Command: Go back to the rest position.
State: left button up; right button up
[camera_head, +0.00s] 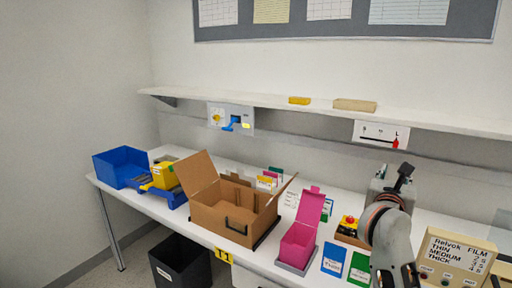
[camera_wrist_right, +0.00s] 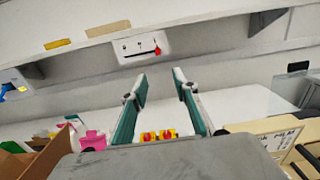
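My right arm comes up from the lower right in the head view, and its gripper (camera_head: 396,178) is above the table at the right, partly hidden by the wrist. In the right wrist view the two fingers with teal pads stand wide apart, so the right gripper (camera_wrist_right: 160,82) is open with nothing between them. A white switch panel (camera_head: 375,132) with a red knob (camera_head: 395,143) is on the wall below the shelf. The panel (camera_wrist_right: 135,47) is beyond the fingertips in the wrist view, not touched. My left gripper is not in view.
The white table (camera_head: 333,208) holds a blue bin (camera_head: 118,166), an open cardboard box (camera_head: 222,211), a pink box (camera_head: 299,243) and a beige labelled box (camera_head: 455,258) close beside my right arm. A shelf (camera_head: 330,108) runs above. A black bin (camera_head: 181,266) stands on the floor.

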jog(key=s+d+f+n+t+h, duration=0.1)
jog(key=s+d+f+n+h, duration=0.15)
jog(key=s+n, duration=0.2)
jog(key=s+a+f+n+t+y, duration=0.2)
jog(key=s+a+f+n+y, duration=0.2)
jog(key=a+f+n+y, duration=0.7)
jog(key=s+a+f+n+t+y, duration=0.25)
jog(key=s+a+f+n, duration=0.4)
jog(key=n, duration=1.05)
jog(key=s+f+n+g, duration=0.5)
jog(key=s+f+n, duration=0.2)
jog(key=f, duration=0.7)
jog(key=s+a+f+n+g+y, duration=0.1)
jog(key=s+f+n+g, duration=0.4)
jog(key=s+f, duration=0.5)
notch_tip(320, 180, down, 5)
jog(key=shift+s+a+r+n, duration=0.1)
jog(key=shift+s+a+n, duration=0.25)
jog(key=shift+n, duration=0.7)
